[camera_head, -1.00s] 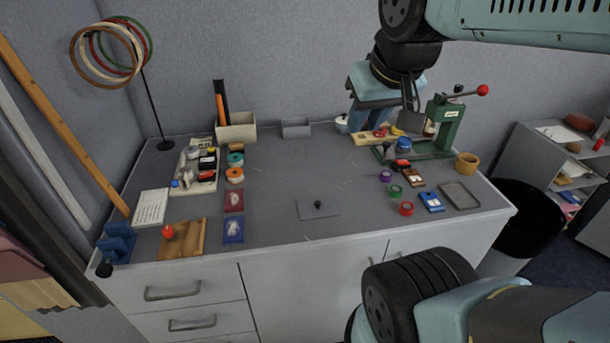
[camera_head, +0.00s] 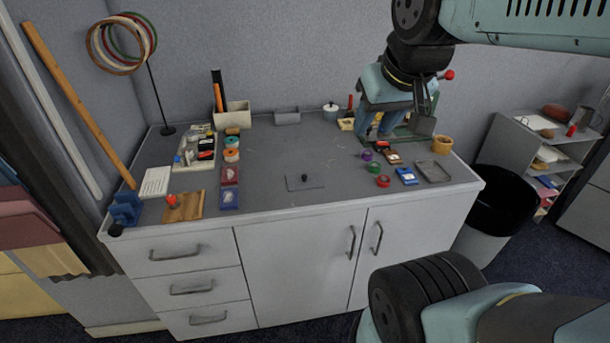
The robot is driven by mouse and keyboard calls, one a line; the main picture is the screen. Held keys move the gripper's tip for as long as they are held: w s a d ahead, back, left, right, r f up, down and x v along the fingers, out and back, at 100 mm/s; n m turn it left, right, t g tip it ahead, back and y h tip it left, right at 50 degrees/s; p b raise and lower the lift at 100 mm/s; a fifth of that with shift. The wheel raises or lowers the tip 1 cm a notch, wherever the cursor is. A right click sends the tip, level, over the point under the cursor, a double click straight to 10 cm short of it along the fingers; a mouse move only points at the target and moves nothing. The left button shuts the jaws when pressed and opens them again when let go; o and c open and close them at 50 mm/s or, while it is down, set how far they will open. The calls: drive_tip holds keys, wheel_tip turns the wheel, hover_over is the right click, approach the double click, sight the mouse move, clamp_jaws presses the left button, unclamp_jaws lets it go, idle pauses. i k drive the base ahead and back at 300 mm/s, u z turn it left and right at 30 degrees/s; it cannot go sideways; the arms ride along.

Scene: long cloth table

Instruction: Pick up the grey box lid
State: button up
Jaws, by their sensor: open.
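The grey box lid (camera_head: 293,184) lies flat on the table near the middle of its front edge. It is a thin grey plate with a small black knob standing up from it. My gripper (camera_head: 374,130) is open and points down, to the right of the lid and farther back. Nothing shows between its blue fingers. It hides most of the green press (camera_head: 409,136) behind it. A small grey open box (camera_head: 286,117) stands at the table's back, behind the lid.
The table (camera_head: 265,160) is bare around the lid. Tape rolls (camera_head: 383,181), a blue card (camera_head: 406,176) and a shallow grey tray (camera_head: 434,172) lie to its right. Red and blue packets (camera_head: 229,198) and a wooden board (camera_head: 186,208) lie left. A black bin (camera_head: 500,200) stands right.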

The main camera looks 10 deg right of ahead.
sight(297, 182)
drive_tip(key=u, duration=1.15)
drive_tip(key=i, duration=0.1)
drive_tip(key=z, duration=2.8)
drive_tip(key=k, duration=1.3)
drive_tip(key=u, duration=1.5)
drive_tip(key=i, duration=1)
drive_tip(key=z, duration=0.05)
